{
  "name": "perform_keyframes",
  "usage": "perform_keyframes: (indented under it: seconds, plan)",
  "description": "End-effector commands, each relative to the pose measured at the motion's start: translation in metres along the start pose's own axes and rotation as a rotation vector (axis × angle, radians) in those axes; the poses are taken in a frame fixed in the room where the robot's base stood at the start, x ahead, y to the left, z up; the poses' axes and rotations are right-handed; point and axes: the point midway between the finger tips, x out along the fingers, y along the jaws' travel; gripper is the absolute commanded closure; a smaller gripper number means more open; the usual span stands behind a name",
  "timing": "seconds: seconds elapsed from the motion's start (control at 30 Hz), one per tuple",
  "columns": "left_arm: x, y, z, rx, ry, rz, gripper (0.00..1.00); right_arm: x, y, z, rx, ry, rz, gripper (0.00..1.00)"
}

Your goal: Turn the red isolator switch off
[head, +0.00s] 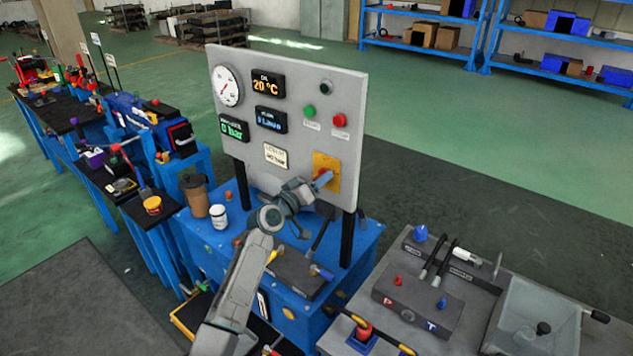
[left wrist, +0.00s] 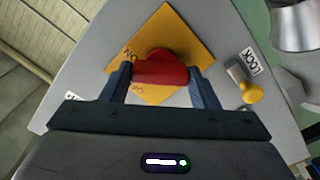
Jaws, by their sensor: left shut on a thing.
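The red isolator switch (head: 321,172) sits on a yellow plate (head: 331,160) at the lower right of the grey panel (head: 280,80). My left gripper (head: 322,181) reaches it from the front. In the left wrist view, the red handle (left wrist: 160,74) lies crosswise between the two fingers of my left gripper (left wrist: 161,85), which are shut on its ends. The yellow plate (left wrist: 178,33) is turned like a diamond there. Lettering on it is partly hidden, and I cannot read the handle's setting surely. My right gripper is not in view.
A yellow padlock-like piece (left wrist: 250,92) and a LOCK label (left wrist: 249,61) are close beside the plate. Green (head: 309,111) and red (head: 339,120) buttons sit above the switch. A brown cup (head: 196,195) and white jar (head: 218,216) stand on the blue bench (head: 375,240).

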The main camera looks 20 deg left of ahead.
Motion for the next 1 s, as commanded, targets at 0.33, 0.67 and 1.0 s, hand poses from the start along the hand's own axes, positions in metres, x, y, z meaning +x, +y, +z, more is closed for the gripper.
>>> perform_keyframes:
  seconds: [0.33, 0.67, 1.0]
  plan:
    - [0.000, 0.001, -0.001, -0.330, -0.002, -0.001, 0.68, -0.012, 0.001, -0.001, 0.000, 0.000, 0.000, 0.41]
    - [0.000, 0.000, -0.002, -0.621, -0.001, -0.002, 0.68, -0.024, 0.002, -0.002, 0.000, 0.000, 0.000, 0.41]
    - [0.000, 0.000, -0.001, -0.817, -0.001, -0.001, 0.68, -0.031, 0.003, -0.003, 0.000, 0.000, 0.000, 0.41]
